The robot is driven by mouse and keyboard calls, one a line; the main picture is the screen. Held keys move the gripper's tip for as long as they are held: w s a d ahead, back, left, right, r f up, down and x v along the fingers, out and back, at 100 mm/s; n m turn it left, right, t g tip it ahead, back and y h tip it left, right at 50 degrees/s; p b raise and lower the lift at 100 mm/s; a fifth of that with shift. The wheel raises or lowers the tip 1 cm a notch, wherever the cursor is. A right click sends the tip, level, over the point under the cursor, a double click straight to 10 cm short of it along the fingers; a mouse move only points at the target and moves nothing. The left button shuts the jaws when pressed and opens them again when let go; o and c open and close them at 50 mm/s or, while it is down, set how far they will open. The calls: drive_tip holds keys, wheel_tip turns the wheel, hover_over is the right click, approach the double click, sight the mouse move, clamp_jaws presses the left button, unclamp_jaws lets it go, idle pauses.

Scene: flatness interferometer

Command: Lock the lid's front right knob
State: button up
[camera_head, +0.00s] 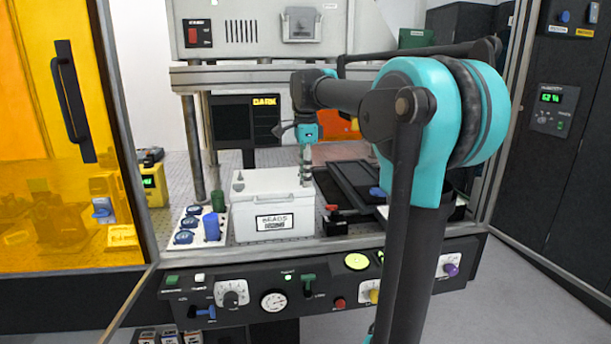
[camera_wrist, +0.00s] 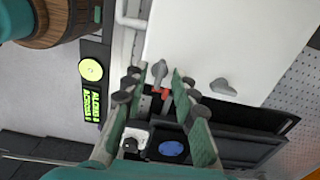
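The white box with its lid (camera_head: 272,190) stands on the bench, its front label partly readable. In the wrist view the white lid (camera_wrist: 215,40) carries two grey knobs. The front right knob (camera_wrist: 159,72) has its handle pointing up and down in the picture; the back right knob (camera_wrist: 222,87) lies more sideways. My gripper (camera_wrist: 158,84) is open, its green-padded fingers spread to either side of the front right knob. I cannot tell whether they touch it.
Left of the box is a white tray (camera_head: 192,238) with blue parts. Right of it lie a red-and-black piece (camera_head: 334,222) and a dark flat tray (camera_head: 358,190). A control panel (camera_head: 300,292) runs along the front. A metal frame (camera_head: 265,76) stands overhead.

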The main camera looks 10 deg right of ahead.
wheel_tip(320, 180, up, 12)
idle(0.7)
